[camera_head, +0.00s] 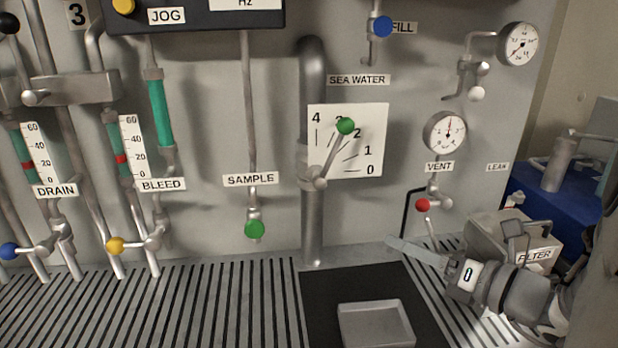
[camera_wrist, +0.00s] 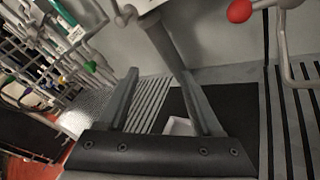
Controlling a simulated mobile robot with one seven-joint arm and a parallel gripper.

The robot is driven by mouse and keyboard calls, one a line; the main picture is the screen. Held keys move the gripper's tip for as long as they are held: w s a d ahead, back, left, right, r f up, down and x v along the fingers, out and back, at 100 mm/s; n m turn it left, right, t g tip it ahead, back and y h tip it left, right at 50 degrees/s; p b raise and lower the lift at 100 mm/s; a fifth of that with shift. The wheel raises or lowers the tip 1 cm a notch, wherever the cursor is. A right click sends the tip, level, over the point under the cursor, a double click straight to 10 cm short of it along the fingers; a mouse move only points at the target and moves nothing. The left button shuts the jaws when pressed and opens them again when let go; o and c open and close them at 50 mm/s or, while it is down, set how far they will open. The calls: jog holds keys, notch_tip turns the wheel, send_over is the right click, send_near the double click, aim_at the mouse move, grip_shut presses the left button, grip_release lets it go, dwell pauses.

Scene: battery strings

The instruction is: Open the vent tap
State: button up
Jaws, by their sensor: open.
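The vent tap (camera_head: 440,203) sits on the grey panel under the VENT label and a round gauge. Its lever ends in a red ball (camera_head: 423,205) that points left. The red ball also shows at the top right of the wrist view (camera_wrist: 239,11), outside and to the right of my jaws. My gripper (camera_head: 415,250) is below the tap in the head view. In the wrist view my gripper (camera_wrist: 160,76) has its two fingers spread apart with nothing between them. No contact with the tap shows.
A dark pipe (camera_head: 405,215) runs down beside the vent tap. A grey sea water pipe (camera_head: 312,225) and a dial plate (camera_head: 374,130) with a green-knobbed lever stand to the left. A shallow tray (camera_head: 376,308) lies on a black mat. A FILTER housing (camera_head: 500,235) is close behind my arm.

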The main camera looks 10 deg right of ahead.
jog(key=s+d+m+t+h, duration=0.3)
jog(key=d+m+h, duration=0.2)
jog(key=d+m, duration=0.4)
jog(key=p, duration=0.7)
send_near(434, 204)
jog(key=w+a, duration=0.2)
jog(key=w+a+n+b, duration=0.1)
jog(key=w+a, duration=0.1)
jog(key=w, duration=0.9)
jog(key=shift+w+f, duration=0.3)
grip_shut()
